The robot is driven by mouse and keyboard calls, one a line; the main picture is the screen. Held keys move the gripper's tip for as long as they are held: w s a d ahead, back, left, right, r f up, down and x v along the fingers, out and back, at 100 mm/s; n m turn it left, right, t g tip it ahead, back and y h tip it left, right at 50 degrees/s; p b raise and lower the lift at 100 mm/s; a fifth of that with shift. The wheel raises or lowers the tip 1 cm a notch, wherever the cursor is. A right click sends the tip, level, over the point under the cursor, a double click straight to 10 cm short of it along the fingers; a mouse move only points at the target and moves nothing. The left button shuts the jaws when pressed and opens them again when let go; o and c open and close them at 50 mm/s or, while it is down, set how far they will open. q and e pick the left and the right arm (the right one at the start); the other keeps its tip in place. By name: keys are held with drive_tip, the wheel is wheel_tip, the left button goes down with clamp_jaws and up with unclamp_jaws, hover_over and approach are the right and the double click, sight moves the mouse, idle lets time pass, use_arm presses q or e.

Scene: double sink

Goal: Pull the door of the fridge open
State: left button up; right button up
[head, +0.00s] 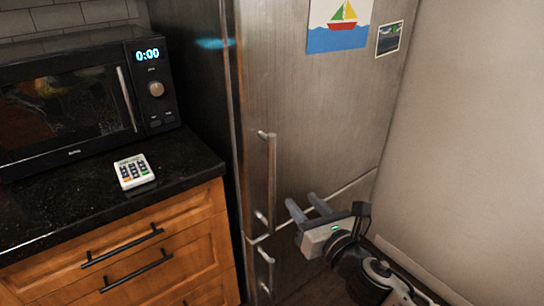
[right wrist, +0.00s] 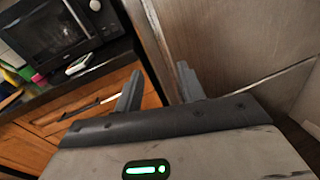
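The fridge (head: 310,120) is a tall brushed-steel unit, and its upper door looks shut. A long vertical handle (head: 271,175) runs down the left side of that door. Below the seam, the lower door has its own handle (head: 267,270), partly cut off by the frame. My right gripper (head: 302,201) is open and empty, just right of the lower end of the upper handle and apart from it in the picture. The right wrist view shows its two fingers (right wrist: 158,73) spread, with the fridge front (right wrist: 225,40) beyond. My left gripper is not in view.
A black counter (head: 60,205) with wooden drawers (head: 150,250) stands left of the fridge. It carries a microwave (head: 75,100) and a white keypad device (head: 134,171). A plain wall (head: 470,120) closes the right side. Pictures (head: 340,25) hang on the door.

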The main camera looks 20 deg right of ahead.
sight(274, 162)
drive_tip(key=shift+n, duration=0.8)
drive_tip(key=w, duration=0.5)
drive_tip(key=w+a, duration=0.1)
drive_tip(key=w, duration=0.5)
drive_tip(key=w+a+r, duration=0.1)
drive_tip(key=w, duration=0.4)
drive_tip(key=shift+w+a+p, duration=0.1)
drive_tip(key=shift+w+p, duration=0.05)
drive_tip(key=shift+p, duration=0.25)
clamp_jaws()
